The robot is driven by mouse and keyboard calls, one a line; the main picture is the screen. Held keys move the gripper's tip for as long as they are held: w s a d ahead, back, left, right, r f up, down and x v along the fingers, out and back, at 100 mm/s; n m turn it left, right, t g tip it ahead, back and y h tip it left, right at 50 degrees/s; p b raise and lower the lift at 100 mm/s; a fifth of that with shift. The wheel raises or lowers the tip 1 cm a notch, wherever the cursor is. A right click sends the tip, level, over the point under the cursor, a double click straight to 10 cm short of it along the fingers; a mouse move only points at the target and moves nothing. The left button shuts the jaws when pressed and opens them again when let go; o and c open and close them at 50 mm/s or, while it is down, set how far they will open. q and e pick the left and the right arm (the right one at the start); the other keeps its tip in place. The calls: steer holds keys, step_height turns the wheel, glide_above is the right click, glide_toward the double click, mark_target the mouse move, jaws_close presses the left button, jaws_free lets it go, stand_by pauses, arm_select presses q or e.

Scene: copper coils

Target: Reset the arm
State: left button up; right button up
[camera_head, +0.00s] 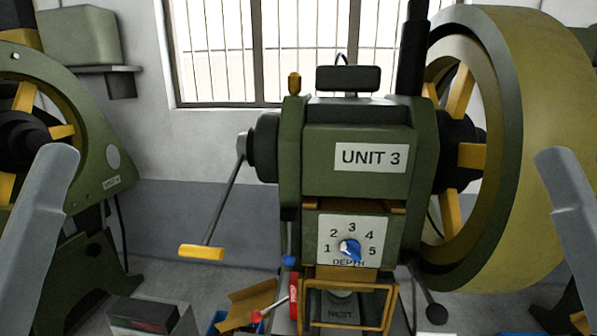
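A green press machine labelled UNIT 3 (370,158) stands in the middle. A grey crank lever (225,198) hangs from its left side, slanting down and left to a yellow handle (201,252). Its white depth dial plate (330,229) is numbered 1 to 5 and has a blue knob (350,248). A yellow wire guard frame (350,287) is below the dial. Grey links of my two arms rise at the left and right edges. Neither gripper shows.
A large yellow-green flywheel (545,120) fills the right side. Another green machine (90,140) stands at the left. A barred window (230,50) is behind.

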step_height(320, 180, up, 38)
steer(key=p, duration=3.5)
